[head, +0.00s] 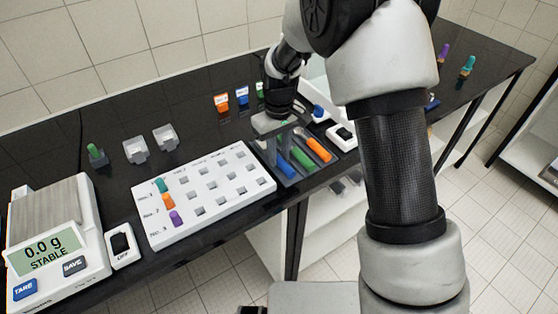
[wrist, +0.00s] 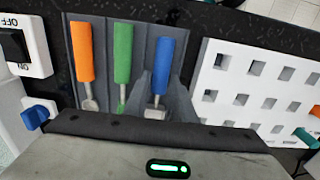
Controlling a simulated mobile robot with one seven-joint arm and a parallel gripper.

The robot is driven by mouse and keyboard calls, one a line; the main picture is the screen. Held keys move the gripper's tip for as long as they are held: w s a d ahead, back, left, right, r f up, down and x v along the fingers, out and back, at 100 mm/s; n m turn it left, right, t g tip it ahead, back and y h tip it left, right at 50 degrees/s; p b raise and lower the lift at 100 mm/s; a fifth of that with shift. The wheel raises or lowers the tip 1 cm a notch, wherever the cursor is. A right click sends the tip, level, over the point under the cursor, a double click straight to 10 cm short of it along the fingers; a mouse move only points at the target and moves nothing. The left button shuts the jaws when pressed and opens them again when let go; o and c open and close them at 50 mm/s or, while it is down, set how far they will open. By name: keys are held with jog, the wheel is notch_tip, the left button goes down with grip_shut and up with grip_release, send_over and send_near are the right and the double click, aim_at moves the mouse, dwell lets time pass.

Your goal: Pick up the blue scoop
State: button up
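The blue scoop (wrist: 166,64) lies in a grey tray (wrist: 201,18), with its blue handle up in the wrist view and its metal end towards my gripper. It shows partly in the head view (head: 283,154), below my gripper. My gripper (wrist: 160,98) is over the tray, its grey fingers appearing apart, one on each side of the blue scoop near the lower end of the handle. Whether they touch it cannot be told. The green scoop (wrist: 123,54) and the orange scoop (wrist: 82,52) lie beside it in the same tray.
A white perforated rack (head: 222,190) with coloured pieces stands close beside the tray. A scale (head: 55,235) is at the far left. A white switch box (wrist: 24,45) is on the tray's other side. Small coloured-handled items (head: 222,103) stand behind.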

grip_shut()
